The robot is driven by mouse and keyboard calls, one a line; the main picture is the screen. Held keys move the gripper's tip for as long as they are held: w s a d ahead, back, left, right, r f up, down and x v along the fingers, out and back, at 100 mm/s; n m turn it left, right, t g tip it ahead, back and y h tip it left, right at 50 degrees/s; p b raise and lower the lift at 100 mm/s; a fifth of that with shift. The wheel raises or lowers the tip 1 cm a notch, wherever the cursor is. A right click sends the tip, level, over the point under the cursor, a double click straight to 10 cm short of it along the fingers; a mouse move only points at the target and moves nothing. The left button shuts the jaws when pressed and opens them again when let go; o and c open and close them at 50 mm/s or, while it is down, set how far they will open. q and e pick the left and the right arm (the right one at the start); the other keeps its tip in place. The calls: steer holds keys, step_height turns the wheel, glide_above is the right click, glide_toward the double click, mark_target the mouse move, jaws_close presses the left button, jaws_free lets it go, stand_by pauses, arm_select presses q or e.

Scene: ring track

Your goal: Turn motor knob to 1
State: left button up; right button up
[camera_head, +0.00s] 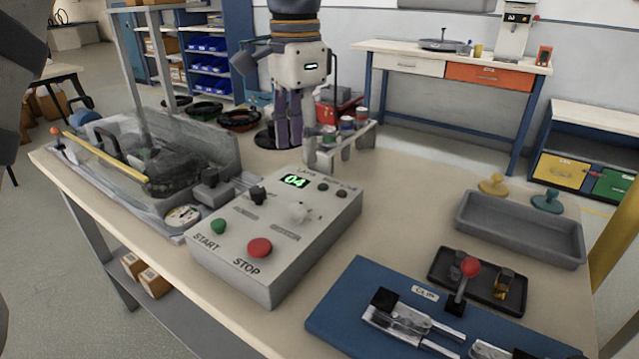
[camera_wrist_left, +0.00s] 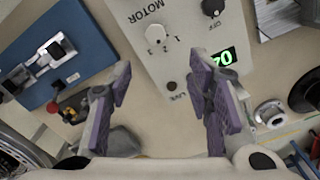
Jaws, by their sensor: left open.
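The grey control box (camera_head: 315,245) sits on the wooden table, with a green START button (camera_head: 218,226), a red STOP button (camera_head: 260,247) and a lit display (camera_head: 294,181) reading 04. The white motor knob (camera_head: 298,211) is on its top; in the left wrist view the knob (camera_wrist_left: 155,36) lies beside the MOTOR lettering. I cannot tell its exact setting. A black knob (camera_head: 258,193) is also on the panel. My left gripper (camera_head: 289,142) points down behind the box, apart from the knob. Its purple fingers are spread and empty in the wrist view (camera_wrist_left: 163,110). My right gripper is not seen.
A small rack with cans (camera_head: 347,130) stands close to the right of my left gripper. A clear-covered machine (camera_head: 165,165) is at left. A grey tray (camera_head: 520,228), a red-knobbed lever (camera_head: 468,268) and a blue clamp board (camera_head: 350,300) are at right.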

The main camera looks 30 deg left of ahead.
mark_target(298, 206)
arm_select(q)
steer(key=f, duration=0.1)
steer(key=s+f, duration=0.1)
steer(key=f, duration=0.1)
steer(key=shift+s+f, duration=0.25)
steer(key=shift+s, duration=0.15)
steer(key=f, duration=0.8)
steer(key=shift+w, duration=0.2)
steer(key=shift+r, duration=0.1)
jaws_close()
